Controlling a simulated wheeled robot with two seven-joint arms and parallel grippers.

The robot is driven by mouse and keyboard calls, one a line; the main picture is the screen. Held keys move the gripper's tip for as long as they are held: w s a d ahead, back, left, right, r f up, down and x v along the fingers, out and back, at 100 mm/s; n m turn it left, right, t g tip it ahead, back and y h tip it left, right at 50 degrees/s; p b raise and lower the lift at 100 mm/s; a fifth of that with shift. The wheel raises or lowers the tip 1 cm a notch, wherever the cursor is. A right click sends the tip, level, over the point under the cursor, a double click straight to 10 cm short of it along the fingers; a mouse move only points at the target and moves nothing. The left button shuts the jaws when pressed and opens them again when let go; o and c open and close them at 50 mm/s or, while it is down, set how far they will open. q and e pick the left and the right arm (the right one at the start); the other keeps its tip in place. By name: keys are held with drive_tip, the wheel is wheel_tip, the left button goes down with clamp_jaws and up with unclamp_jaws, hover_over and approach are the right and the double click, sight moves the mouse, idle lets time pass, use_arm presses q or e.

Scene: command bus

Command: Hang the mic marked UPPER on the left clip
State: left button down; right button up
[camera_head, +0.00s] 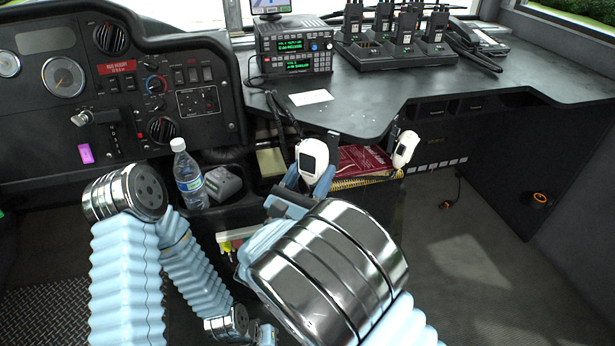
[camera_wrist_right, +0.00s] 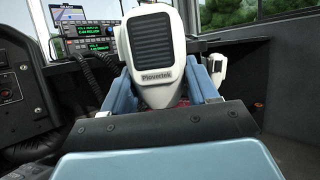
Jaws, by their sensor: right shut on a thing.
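A white hand mic (camera_head: 313,157) with a dark grille is held upright by my right gripper (camera_head: 303,185), just below the console's front edge. In the right wrist view the mic (camera_wrist_right: 155,55) sits between the two blue fingers, its grille and a brand word facing the camera. No UPPER mark is readable. A dark upright piece (camera_head: 333,146) beside the mic may be the left clip; I cannot tell. A second white mic (camera_head: 405,149) hangs at the console edge farther right, also visible in the right wrist view (camera_wrist_right: 216,66). My left gripper (camera_head: 264,334) is barely visible at the bottom edge.
Two stacked radios (camera_head: 293,46) with green displays stand on the console (camera_head: 360,98), with dark cords running down from them. A charger rack (camera_head: 385,52) with handheld radios is behind. A water bottle (camera_head: 188,177) and red book (camera_head: 362,160) sit below.

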drive_tip(key=shift+w+d+f+b, duration=0.25)
drive_tip(key=shift+w+d+f, duration=0.05)
drive_tip(key=shift+w, duration=0.3)
drive_tip(key=shift+w+d+f+b, duration=0.25)
drive_tip(key=shift+w+d+f, duration=0.05)
drive_tip(key=shift+w, duration=0.3)
drive_tip(key=shift+w+d+f, duration=0.1)
drive_tip(key=shift+w+d, duration=0.2)
drive_tip(key=shift+w, duration=0.3)
drive_tip(key=shift+w+d+f, duration=0.1)
drive_tip(key=shift+w+d, duration=0.15)
drive_tip(key=shift+w, duration=0.35)
drive_tip(key=shift+w+p, duration=0.1)
drive_tip(key=shift+p, duration=0.35)
drive_tip(key=shift+f, duration=0.2)
drive_tip(key=shift+f+b, duration=0.3)
drive_tip(key=shift+f, duration=0.2)
drive_tip(key=shift+f, duration=0.2)
drive_tip(key=shift+f+b, duration=0.3)
drive_tip(key=shift+f, duration=0.1)
drive_tip(key=shift+f, duration=0.2)
drive_tip(key=shift+f, duration=0.3)
